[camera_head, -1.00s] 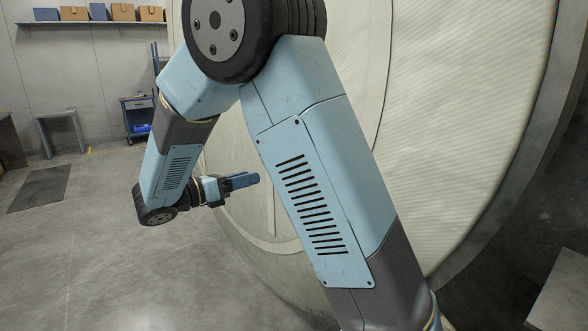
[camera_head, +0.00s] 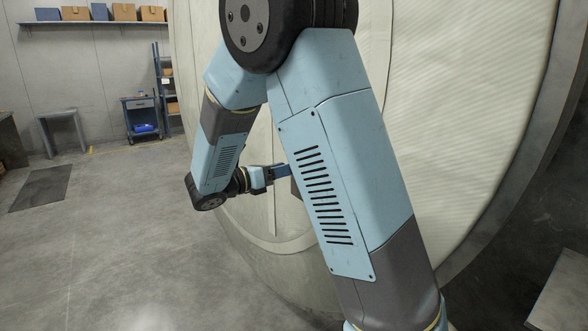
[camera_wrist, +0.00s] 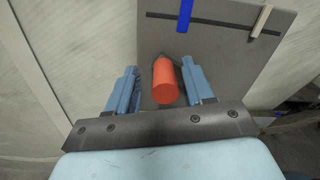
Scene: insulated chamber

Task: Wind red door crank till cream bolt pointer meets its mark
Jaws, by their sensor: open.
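The red crank handle (camera_wrist: 165,82) is a round orange-red peg pointing toward the wrist camera from a grey plate (camera_wrist: 225,75). My gripper (camera_wrist: 161,86) is open, with one finger on each side of the peg. The peg is nearer the right finger, with a gap at the left one; I cannot tell whether it touches. The cream pointer (camera_wrist: 261,20) stands at the upper right of the plate, across a dark slot. A blue bar (camera_wrist: 185,15), perhaps the mark, is well left of the pointer. In the head view, my gripper (camera_head: 283,171) is partly hidden behind my arm; the handle is hidden.
The large pale round door (camera_head: 465,110) fills the right side of the head view. A blue trolley (camera_head: 140,117), a grey table (camera_head: 62,130) and a shelf with boxes (camera_head: 95,22) stand far left.

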